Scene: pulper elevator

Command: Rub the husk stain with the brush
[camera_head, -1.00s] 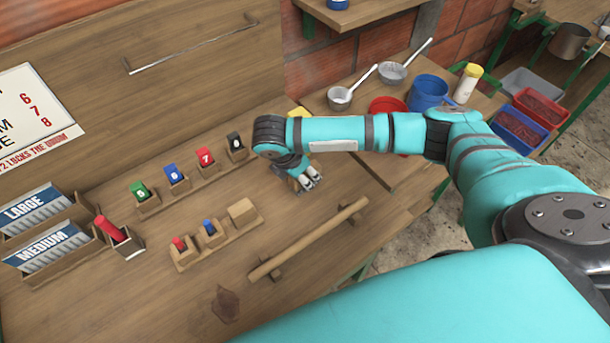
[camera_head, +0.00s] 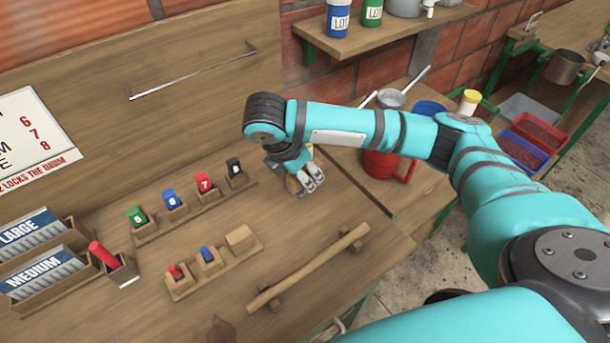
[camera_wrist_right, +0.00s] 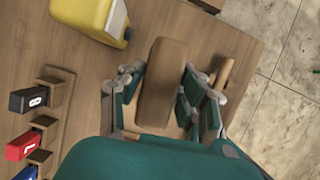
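My right gripper (camera_head: 312,186) is low over the bench, to the right of the numbered blocks. In the right wrist view, its open fingers (camera_wrist_right: 160,90) stand on either side of a brown wooden block, which looks like the brush (camera_wrist_right: 164,85). A narrow gap shows on the left side of the block. I cannot see bristles. In the head view the brush (camera_head: 292,185) is mostly hidden behind the fingers. The dark husk stain (camera_head: 221,331) lies on the bench at the bottom edge, partly cut off. My left gripper is not in view.
A wooden rail (camera_head: 308,268) stands on the bench in front of my right gripper. Numbered blocks (camera_head: 204,183) and a small-peg rack (camera_head: 215,267) stand to the left. A yellow jug (camera_wrist_right: 92,18) is near the gripper. A red mug (camera_head: 382,165) stands to the right.

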